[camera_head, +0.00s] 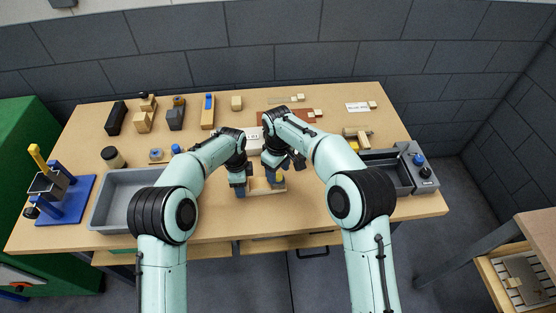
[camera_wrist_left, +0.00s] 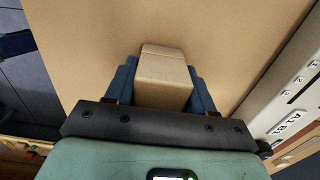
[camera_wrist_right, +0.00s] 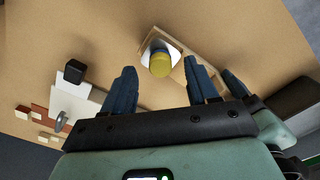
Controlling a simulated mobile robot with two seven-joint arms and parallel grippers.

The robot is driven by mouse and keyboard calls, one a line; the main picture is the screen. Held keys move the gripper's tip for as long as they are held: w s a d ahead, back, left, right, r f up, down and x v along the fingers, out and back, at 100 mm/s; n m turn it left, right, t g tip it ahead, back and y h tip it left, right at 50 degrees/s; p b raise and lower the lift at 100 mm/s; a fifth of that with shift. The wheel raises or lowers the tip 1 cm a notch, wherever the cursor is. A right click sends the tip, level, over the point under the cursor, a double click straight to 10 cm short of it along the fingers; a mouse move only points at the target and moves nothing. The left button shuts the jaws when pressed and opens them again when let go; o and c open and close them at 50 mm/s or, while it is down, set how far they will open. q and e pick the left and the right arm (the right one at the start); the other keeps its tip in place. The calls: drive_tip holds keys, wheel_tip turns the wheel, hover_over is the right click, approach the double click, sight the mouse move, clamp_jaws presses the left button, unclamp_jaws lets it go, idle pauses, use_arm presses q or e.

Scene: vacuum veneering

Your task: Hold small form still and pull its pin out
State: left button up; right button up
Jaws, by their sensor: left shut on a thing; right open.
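The small form (camera_head: 262,187) is a pale wooden piece at the front middle of the table. My left gripper (camera_head: 240,187) is shut on it; in the left wrist view the block (camera_wrist_left: 165,75) sits between both blue fingers. The pin (camera_wrist_right: 160,64) has a yellow head above a white patch and stands upright in the form, as far as I can tell. It also shows as a yellow spot in the head view (camera_head: 279,177). My right gripper (camera_wrist_right: 158,68) is open, with the pin head in line with its finger gap. Contact cannot be told.
A grey tray (camera_head: 98,217) lies at left, beside a blue stand (camera_head: 66,199). A grey box with a blue knob (camera_head: 419,164) stands at right. Several wooden blocks and tools line the back edge. A white panel (camera_head: 254,140) lies just behind my grippers.

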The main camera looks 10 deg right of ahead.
drive_tip(key=shift+f, duration=0.8)
clamp_jaws()
drive_tip(key=c, duration=0.8)
unclamp_jaws()
clamp_jaws()
drive_tip(key=shift+r, duration=0.1)
drive_tip(key=shift+r, duration=0.1)
drive_tip(key=shift+r, duration=1.75)
